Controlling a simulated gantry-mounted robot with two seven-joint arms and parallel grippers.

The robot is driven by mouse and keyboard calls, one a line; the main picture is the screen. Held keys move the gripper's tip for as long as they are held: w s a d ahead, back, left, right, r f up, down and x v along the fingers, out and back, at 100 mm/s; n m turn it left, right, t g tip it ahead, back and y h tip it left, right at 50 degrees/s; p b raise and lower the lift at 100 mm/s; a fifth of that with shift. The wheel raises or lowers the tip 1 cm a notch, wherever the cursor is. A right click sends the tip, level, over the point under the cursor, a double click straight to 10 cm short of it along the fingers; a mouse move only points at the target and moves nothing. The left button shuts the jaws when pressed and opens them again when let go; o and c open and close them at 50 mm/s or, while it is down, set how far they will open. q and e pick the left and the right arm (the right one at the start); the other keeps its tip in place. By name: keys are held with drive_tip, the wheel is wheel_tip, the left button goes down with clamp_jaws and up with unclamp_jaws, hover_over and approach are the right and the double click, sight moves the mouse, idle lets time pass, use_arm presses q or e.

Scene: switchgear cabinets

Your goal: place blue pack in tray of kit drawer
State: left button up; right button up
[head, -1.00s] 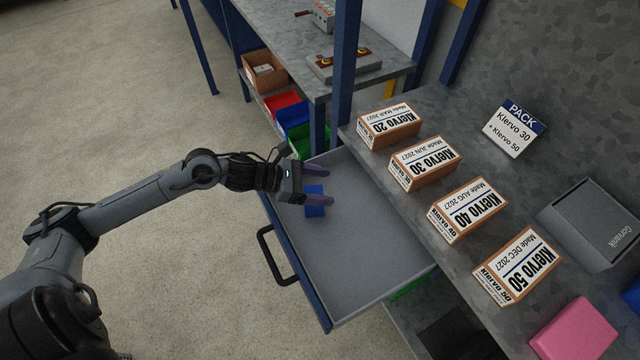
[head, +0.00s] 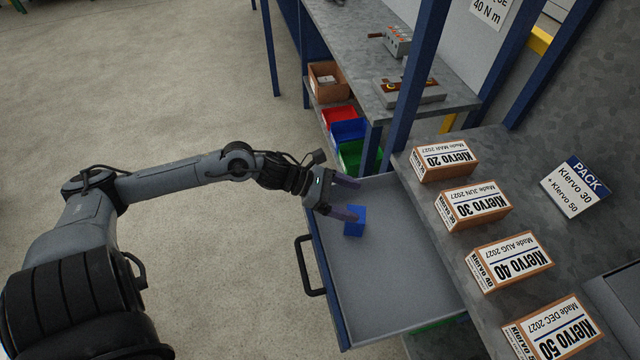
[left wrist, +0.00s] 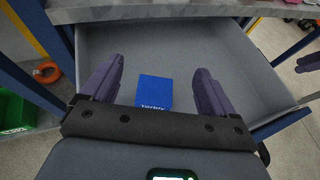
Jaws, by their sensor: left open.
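The blue pack (head: 355,221) rests in the grey tray of the open kit drawer (head: 390,270), near its far left corner. It also shows in the left wrist view (left wrist: 154,92), lying on the tray floor with some printing on its near edge. My left gripper (head: 351,198) is over that corner of the drawer. Its two purple fingers are spread wide, one on each side of the pack, with gaps between them and it in the left wrist view (left wrist: 158,90).
Several Klervo boxes (head: 475,206) stand on the bench beside the drawer, with a PACK sign (head: 575,188) behind them. The drawer handle (head: 307,266) sticks out on the left. Red, blue and green bins (head: 347,131) and a brown box (head: 327,82) sit beyond. The rest of the tray is empty.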

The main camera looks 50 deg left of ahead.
use_arm(q)
drive_tip(key=p+v, duration=0.2)
drive_tip(key=v, duration=0.5)
drive_tip(key=shift+s+p, duration=0.25)
drive_tip(key=shift+p, duration=0.1)
drive_tip(key=shift+a+r, duration=0.15)
drive_tip(key=shift+a, duration=0.05)
